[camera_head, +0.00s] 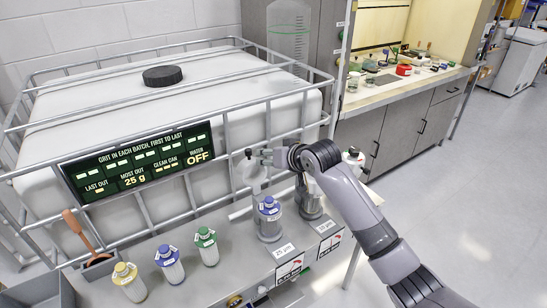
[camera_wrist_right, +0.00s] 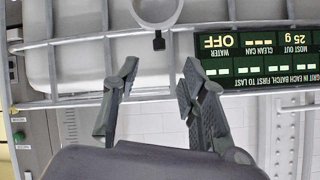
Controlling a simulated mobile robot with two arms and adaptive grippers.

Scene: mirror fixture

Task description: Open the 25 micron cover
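The front of the grey bench carries two small micron labels, a nearer one (camera_head: 284,250) and a farther one (camera_head: 326,226). Their numbers are too small to read surely. A red-marked sign (camera_head: 289,270) sits below the nearer label and a second sign (camera_head: 329,244) below the farther one. I cannot tell which part is the 25 micron cover. My left gripper is out of view.
Yellow-capped (camera_head: 129,282), blue-capped (camera_head: 170,264) and green-capped (camera_head: 207,246) bottles stand at left on the bench. A caged white tank (camera_head: 150,105) with a dark display board (camera_head: 138,161) stands behind. A white ring (camera_wrist_right: 157,12) shows beyond my fingers.

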